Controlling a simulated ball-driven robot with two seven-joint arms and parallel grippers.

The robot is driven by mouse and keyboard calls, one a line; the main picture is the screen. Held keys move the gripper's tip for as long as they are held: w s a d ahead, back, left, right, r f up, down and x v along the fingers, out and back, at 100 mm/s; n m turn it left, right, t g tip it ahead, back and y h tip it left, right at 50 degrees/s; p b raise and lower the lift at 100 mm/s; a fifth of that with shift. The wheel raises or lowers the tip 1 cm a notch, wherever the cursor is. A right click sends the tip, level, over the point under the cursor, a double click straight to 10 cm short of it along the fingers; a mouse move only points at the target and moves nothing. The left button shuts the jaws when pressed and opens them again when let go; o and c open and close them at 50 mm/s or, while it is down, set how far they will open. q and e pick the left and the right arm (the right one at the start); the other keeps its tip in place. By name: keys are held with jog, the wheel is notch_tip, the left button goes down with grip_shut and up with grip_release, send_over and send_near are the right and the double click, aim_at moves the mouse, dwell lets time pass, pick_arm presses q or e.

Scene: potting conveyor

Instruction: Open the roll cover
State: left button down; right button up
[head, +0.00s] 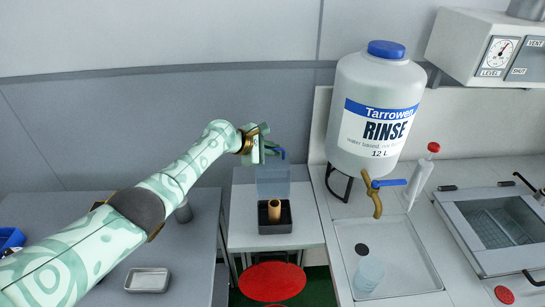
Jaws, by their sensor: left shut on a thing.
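The roll cover is a see-through blue panel (273,187) with a darker blue handle (281,153) at its top. It stands raised behind a black tray (275,229) on a small white table. A brown roll (274,211) sits in the tray, uncovered from above. My left gripper (267,147) reaches in from the left and is shut on the cover's handle; its fingers partly hide the grip. My right gripper is out of view.
A large rinse bottle (377,105) with a brass tap (374,196) stands to the right, above a sink tray (390,258). A red round stool (272,281) is in front. A metal dish (148,279) lies on the left grey table.

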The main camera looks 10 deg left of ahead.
pick_arm(q)
jog(key=shift+w, duration=0.15)
dwell(0.3)
jog(key=c, duration=1.5)
grip_release()
jog(key=shift+a, duration=0.1)
jog(key=shift+s+a+r+p, duration=0.15)
jog(key=shift+s+r+p, duration=0.1)
jog(key=shift+p, duration=0.1)
jog(key=p+v, duration=0.4)
jog(key=v, duration=0.1)
jog(key=shift+s+a+r+p, duration=0.1)
jog(key=shift+a+r+p, duration=0.1)
jog(key=shift+r+p, duration=0.2)
jog(key=p+v, duration=0.1)
jog(key=v, duration=0.4)
jog(key=p+v, duration=0.2)
jog(key=v, duration=0.2)
jog(key=shift+s+a, duration=0.25)
jog(key=shift+s, duration=0.15)
